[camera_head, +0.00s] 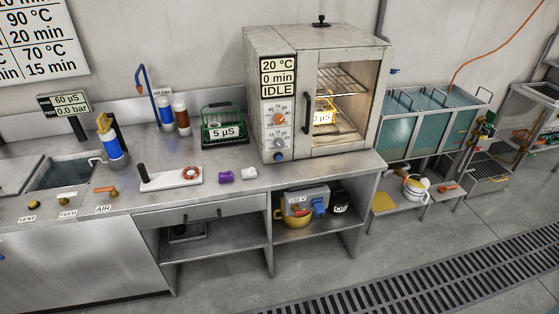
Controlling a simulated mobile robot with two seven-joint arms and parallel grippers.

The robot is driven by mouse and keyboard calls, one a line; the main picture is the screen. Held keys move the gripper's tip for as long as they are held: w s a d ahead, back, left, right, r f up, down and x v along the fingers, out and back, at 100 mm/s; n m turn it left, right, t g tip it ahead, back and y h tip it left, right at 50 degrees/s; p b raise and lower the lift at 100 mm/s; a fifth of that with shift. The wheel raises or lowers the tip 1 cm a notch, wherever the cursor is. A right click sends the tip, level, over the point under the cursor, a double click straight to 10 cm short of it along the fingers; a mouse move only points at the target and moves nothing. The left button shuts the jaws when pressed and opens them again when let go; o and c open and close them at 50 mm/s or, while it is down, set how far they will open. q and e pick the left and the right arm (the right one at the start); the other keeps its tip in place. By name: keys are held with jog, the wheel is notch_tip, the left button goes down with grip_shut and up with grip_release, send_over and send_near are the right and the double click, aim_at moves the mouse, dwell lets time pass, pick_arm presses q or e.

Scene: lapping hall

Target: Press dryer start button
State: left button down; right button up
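The dryer (345,42) is a grey metal cabinet on the steel bench. Its display (278,77) reads 20 °C, 0 min, IDLE. Below the display are an orange knob (279,119) and a grey knob (278,143). A small round blue button (278,156) sits under them, near the panel's bottom edge. The dryer's front, with a dark vertical handle (307,106), shows a lit interior with wire shelves (338,80). A yellow basket (326,106) with a µS tag is inside. Neither of my grippers is in view.
A green basket (223,128) tagged 5 µS stands left of the dryer. Teal tanks (427,124) stand to the right. A floor grate (440,270) crosses the clear floor.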

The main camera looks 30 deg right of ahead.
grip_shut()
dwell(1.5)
